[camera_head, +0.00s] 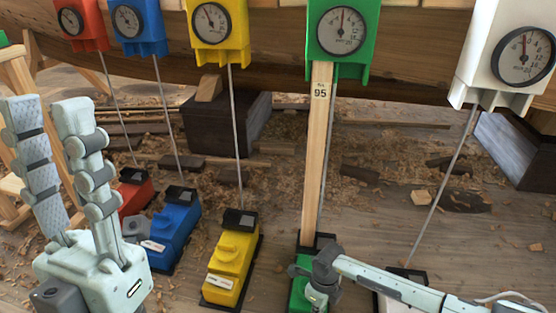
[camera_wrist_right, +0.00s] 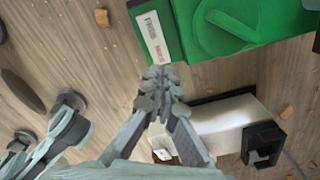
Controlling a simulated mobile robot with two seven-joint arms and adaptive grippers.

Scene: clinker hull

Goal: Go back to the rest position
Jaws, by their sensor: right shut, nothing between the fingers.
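My left gripper (camera_head: 46,106) points up at the left side of the head view, its two grey padded fingers standing apart with nothing between them. My right arm (camera_head: 395,283) comes in low from the right, its end in front of the green base box (camera_head: 303,292). In the right wrist view my right gripper (camera_wrist_right: 158,82) has its fingertips together, empty, just below the edge of the green box (camera_wrist_right: 235,25) in the picture. I cannot tell whether it touches the box.
Red (camera_head: 80,22), blue (camera_head: 133,25), yellow (camera_head: 217,32), green (camera_head: 343,38) and white (camera_head: 507,50) dial gauges hang along the wooden hull, with base boxes below. A wooden stick marked 95 (camera_head: 317,150) stands under the green gauge. Shavings litter the floor.

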